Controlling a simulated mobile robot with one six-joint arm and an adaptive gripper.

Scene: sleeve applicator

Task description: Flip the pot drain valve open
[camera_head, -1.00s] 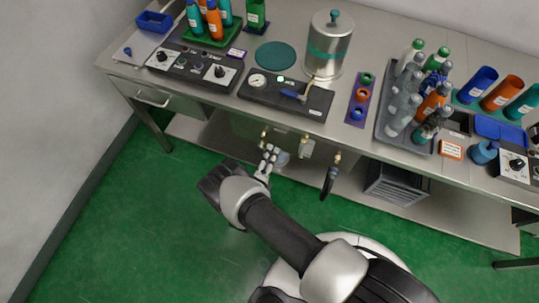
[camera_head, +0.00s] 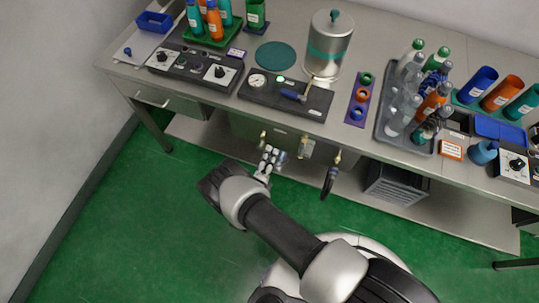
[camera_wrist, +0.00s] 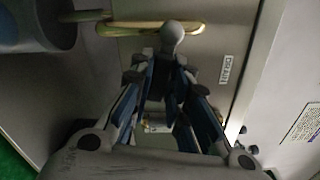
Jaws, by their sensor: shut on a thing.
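The silver pot (camera_head: 330,45) with a teal band stands on the bench. Below the bench front, brass fittings hang, one at the left (camera_head: 263,136). My gripper (camera_head: 271,152) is beneath the bench edge, close to these fittings. In the wrist view my gripper (camera_wrist: 168,75) has its blue-padded fingers drawn in around a grey piece with a round knob end (camera_wrist: 172,36), which seems to be the drain valve's handle. A brass pipe (camera_wrist: 125,28) crosses just beyond it. A small white label (camera_wrist: 225,69) is to its right. The fingers hide the grip contact.
A black hose-like part (camera_head: 328,182) hangs right of my gripper. A grey crate (camera_head: 397,185) is on the lower shelf. The green floor at left is clear.

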